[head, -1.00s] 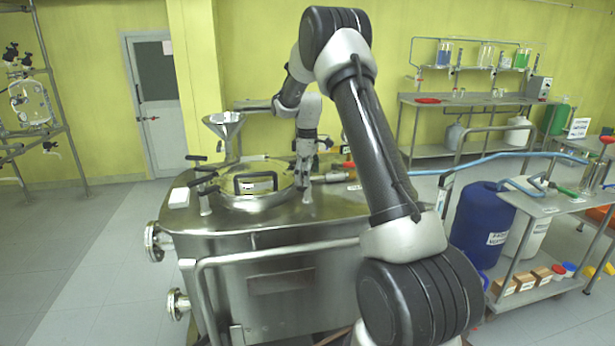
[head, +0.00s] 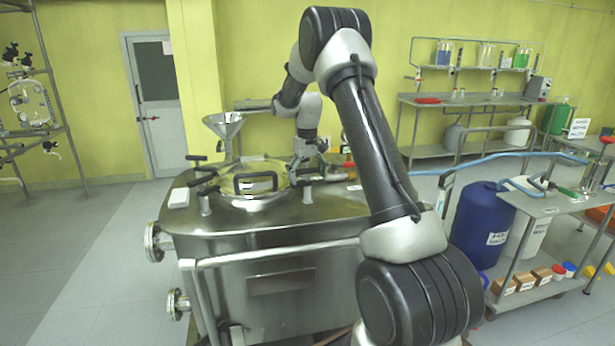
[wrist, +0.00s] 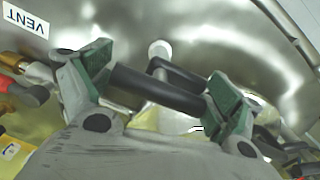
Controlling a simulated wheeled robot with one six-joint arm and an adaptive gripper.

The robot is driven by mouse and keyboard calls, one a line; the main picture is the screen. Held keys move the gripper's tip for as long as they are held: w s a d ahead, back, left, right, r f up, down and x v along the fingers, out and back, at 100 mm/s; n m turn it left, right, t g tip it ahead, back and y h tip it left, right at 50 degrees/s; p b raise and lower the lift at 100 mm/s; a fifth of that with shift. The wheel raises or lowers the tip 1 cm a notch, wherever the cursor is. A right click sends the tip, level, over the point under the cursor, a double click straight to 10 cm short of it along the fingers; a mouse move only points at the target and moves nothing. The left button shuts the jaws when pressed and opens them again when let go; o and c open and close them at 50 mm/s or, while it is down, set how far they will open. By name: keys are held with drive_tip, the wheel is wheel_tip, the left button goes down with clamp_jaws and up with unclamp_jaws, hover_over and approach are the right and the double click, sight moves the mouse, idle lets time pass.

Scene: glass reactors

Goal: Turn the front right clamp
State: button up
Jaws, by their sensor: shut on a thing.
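The front right clamp (head: 307,194) stands at the right of the steel reactor's round lid (head: 255,202), with a short metal post and a black handle. My gripper (head: 306,164) is at this clamp, above the reactor top. In the wrist view, my gripper (wrist: 160,88) has its green-padded fingers at either end of a black handle bar (wrist: 150,88), shut on it. A second black bar lies just behind it. The clamp's lower part is hidden in the wrist view.
Other black-handled clamps (head: 205,204) stand at the lid's left, and a black lid handle (head: 257,177) rises from the lid. A metal funnel (head: 223,125) is at the back left. A red-handled valve (head: 349,165) lies to the right.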

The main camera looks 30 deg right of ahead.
drive_tip(key=m, duration=0.4)
drive_tip(key=shift+m, duration=2.2)
drive_tip(key=o, duration=0.7)
drive_tip(key=shift+o, duration=0.2)
drive_tip(key=shift+r, duration=0.1)
wheel_tip(320, 180, up, 12)
drive_tip(key=shift+f, duration=0.1)
